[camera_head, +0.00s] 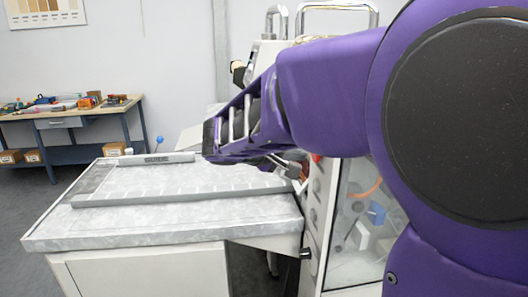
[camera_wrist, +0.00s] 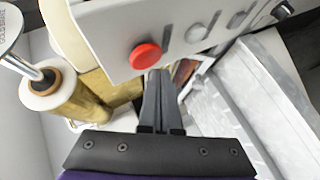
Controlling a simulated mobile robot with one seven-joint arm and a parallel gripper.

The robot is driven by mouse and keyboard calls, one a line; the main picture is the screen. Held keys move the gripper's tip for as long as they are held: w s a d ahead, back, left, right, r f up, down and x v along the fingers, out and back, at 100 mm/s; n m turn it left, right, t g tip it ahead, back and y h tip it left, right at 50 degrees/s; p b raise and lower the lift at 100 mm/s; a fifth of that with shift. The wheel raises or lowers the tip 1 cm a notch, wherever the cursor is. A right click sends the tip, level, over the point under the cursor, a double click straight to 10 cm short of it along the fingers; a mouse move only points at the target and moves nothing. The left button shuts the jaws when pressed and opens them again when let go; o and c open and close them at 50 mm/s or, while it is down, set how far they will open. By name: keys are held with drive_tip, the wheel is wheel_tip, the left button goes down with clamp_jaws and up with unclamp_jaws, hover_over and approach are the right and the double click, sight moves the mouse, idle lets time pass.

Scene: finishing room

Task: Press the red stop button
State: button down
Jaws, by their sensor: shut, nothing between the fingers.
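The red stop button (camera_wrist: 145,57) is a round red cap on a light grey control panel (camera_wrist: 190,30) in the wrist view. My gripper (camera_wrist: 156,74) is shut and empty. In the picture its fingertips lie just below and right of the button's lower edge; I cannot tell whether they touch it or how far apart they are in depth. In the head view my purple arm covers most of the machine. My gripper (camera_head: 290,168) shows there beside the front panel, with only a small red bit (camera_head: 316,157) of the button visible next to it.
Other grey controls (camera_wrist: 197,60) and a dark knob (camera_wrist: 281,10) sit on the same panel. A roller (camera_wrist: 55,95) stands at left in the wrist view. A grey-topped worktable (camera_head: 180,208) extends left of the machine. A bench with tools (camera_head: 70,118) stands far left.

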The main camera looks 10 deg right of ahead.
drive_tip(key=shift+d+b, duration=0.4)
drive_tip(key=shift+b, duration=0.05)
drive_tip(key=shift+d+b, duration=0.3)
drive_tip(key=shift+d, duration=0.2)
idle(0.8)
drive_tip(key=shift+a, duration=0.85)
drive_tip(key=shift+a+b, duration=0.15)
drive_tip(key=shift+b, duration=0.15)
drive_tip(key=a, duration=0.4)
drive_tip(key=shift+a, duration=0.4)
